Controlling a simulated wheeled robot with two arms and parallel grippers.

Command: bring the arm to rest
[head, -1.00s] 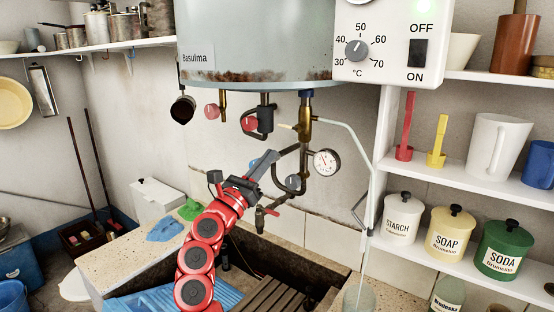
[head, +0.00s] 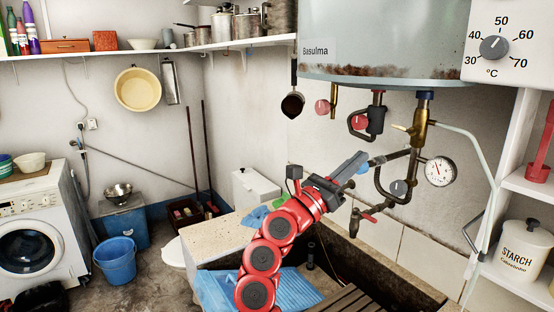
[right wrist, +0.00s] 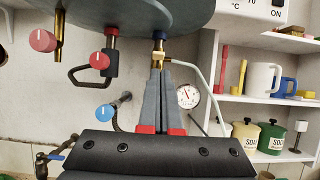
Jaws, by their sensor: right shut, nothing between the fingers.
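My right arm is red with dark joint caps and reaches up from the bottom of the head view. Its grey right gripper (head: 356,163) is shut and empty, in front of the pipework under the boiler. In the right wrist view the two fingers (right wrist: 164,72) lie together, pointing up towards a brass fitting (right wrist: 158,56). I cannot tell whether they touch it. The boiler (head: 380,40) hangs above, with a red knob (head: 322,107), a pressure gauge (head: 439,171) and a red-handled tap (head: 368,213) below it. My left gripper is out of view.
The stone trough (head: 372,262) lies below the arm, with a blue cloth (head: 213,290) at its left edge. White shelves (head: 528,187) stand at the right. A washing machine (head: 35,240) and blue bucket (head: 115,259) are at the left.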

